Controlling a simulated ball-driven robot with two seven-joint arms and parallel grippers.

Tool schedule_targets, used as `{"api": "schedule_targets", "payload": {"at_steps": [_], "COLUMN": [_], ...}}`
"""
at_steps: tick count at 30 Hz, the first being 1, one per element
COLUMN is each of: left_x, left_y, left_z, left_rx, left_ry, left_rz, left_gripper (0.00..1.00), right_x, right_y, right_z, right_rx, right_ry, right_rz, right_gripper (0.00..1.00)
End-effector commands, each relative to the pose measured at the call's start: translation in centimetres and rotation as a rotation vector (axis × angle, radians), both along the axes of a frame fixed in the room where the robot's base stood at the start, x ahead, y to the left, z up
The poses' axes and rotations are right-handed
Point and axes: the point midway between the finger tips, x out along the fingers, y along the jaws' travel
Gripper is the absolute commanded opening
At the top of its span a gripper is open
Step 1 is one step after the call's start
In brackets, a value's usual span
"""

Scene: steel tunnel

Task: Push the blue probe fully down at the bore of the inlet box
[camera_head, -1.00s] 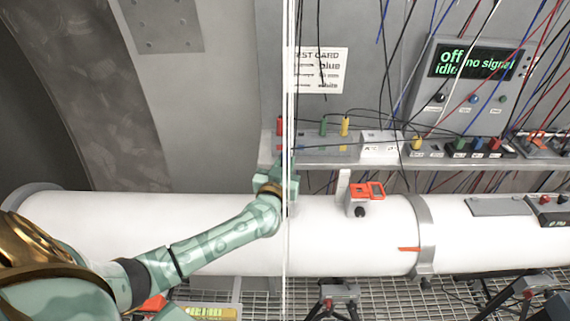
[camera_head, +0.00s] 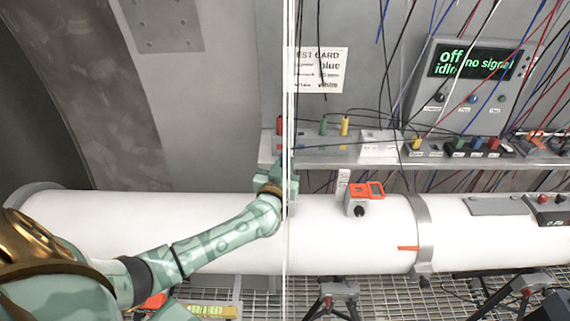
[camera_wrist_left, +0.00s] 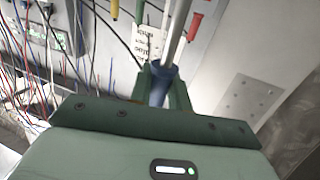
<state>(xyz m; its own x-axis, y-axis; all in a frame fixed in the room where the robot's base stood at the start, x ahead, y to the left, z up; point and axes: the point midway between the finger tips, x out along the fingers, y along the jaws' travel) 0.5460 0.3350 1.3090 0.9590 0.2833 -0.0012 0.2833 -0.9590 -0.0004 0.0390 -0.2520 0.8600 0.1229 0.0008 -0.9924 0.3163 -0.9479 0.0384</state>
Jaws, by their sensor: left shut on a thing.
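My left gripper (camera_head: 290,172) is in front of the shelf, above the white pipe. In the left wrist view its two fingers (camera_wrist_left: 161,88) are shut on the blue probe (camera_wrist_left: 157,84). Pale rods or lines run upward past the probe. The probe's tip is hidden by the gripper. In the head view the probe is hidden too. A grey box (camera_head: 310,143) with red, green and yellow plugs stands on the shelf just behind the gripper. I cannot tell whether it is the inlet box, and I see no bore. My right gripper is not in view.
The white pipe (camera_head: 130,222) runs below, with an orange-topped fitting (camera_head: 362,197) right of the gripper. A screen (camera_head: 475,62) reads "off", "idle", "no signal". Cables hang on the right. A white vertical line (camera_head: 287,240) crosses the head view.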

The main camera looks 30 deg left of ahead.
Motion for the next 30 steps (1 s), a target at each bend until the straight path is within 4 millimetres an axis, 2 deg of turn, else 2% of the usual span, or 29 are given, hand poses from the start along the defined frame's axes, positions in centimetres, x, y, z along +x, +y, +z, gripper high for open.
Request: {"api": "schedule_targets", "payload": {"at_steps": [9, 30], "left_x": [0.0, 0.0], "left_y": [0.0, 0.0], "left_z": [0.1, -1.0], "left_rx": [0.000, 0.000], "left_ry": [0.000, 0.000], "left_rz": [0.000, 0.000], "left_gripper": [0.00, 0.00], "right_x": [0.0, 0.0], "right_y": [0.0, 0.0], "right_z": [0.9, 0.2], "right_rx": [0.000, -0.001], "right_ry": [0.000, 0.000], "right_rz": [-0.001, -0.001], "right_gripper": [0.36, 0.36]}}
